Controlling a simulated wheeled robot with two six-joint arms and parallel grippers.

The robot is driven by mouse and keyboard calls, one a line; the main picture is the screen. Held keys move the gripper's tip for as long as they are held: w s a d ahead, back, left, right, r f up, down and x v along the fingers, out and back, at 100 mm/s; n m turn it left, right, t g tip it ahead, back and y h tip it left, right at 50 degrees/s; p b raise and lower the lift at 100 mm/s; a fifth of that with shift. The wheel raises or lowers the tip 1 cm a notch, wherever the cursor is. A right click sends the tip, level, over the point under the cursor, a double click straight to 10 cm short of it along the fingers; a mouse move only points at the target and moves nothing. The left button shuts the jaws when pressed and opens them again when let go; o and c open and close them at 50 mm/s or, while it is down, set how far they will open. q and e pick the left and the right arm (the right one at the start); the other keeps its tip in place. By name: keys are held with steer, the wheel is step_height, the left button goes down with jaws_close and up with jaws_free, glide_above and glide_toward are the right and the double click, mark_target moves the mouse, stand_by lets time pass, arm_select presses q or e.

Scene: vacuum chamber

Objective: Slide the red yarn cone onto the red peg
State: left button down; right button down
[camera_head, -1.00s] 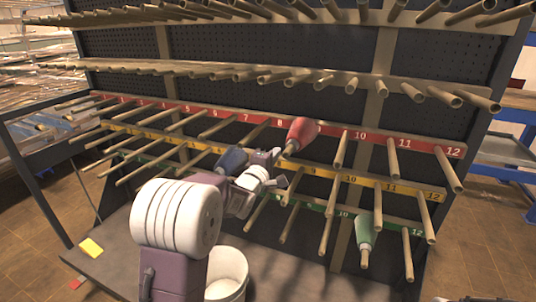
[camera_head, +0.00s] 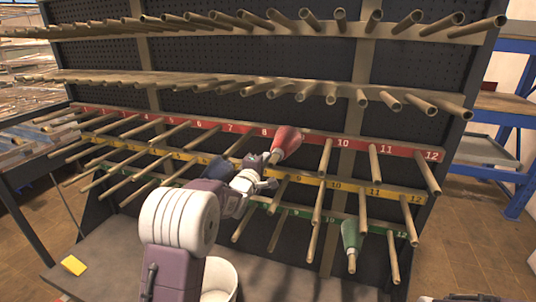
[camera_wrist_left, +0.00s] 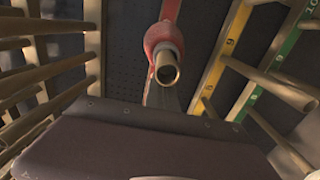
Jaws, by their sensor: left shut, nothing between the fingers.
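The red yarn cone (camera_head: 288,142) sits around a peg of the red-labelled row (camera_head: 315,139), between labels 8 and 10. Its wide end is toward the board and the peg's end sticks out of its narrow end. In the left wrist view the red cone (camera_wrist_left: 161,36) is straight ahead, with the open peg end (camera_wrist_left: 166,70) facing me. My left gripper (camera_head: 268,172) is just below and in front of the cone's narrow end, shut and empty. Whether it touches the peg is unclear. My right gripper is not in view.
A dark blue cone (camera_head: 221,167) is by the yellow-labelled row, partly behind my left arm. A green cone (camera_head: 351,236) hangs on a lower peg. Many bare pegs project around the gripper. A white bucket (camera_head: 222,278) and yellow cloth (camera_head: 74,265) are below.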

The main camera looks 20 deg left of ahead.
arm_select(q)
steer(key=s+b, duration=0.3)
steer(key=s, duration=0.8)
steer(key=shift+s+a+r, duration=0.15)
steer(key=shift+s+r, duration=0.1)
